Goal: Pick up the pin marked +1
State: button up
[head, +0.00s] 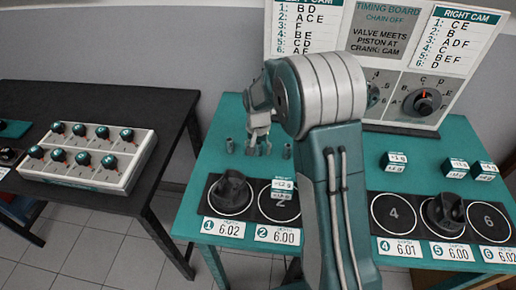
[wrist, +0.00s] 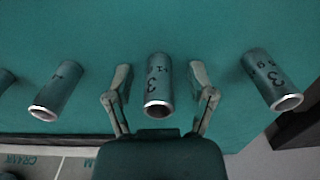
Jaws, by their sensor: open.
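In the wrist view a grey metal pin (wrist: 158,85) lies between my two fingers, its open end toward my palm. Dark marks on it include a 3 and what looks like +1, turned around and hard to read. My gripper (wrist: 161,76) is open, one finger on each side, with a gap on both sides. A second pin (wrist: 57,90) is to the left and a third pin (wrist: 271,80) to the right, with blurred marks. In the head view my gripper (head: 258,143) is over the teal table, with a small pin (head: 229,146) left and another (head: 287,151) right.
Black mats with numbered round places (head: 394,212) are along the teal table's front, two holding dark pistons (head: 231,190). Small marked boxes (head: 455,168) are at right. The timing board (head: 385,50) stands behind.

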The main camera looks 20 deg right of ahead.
grip_shut()
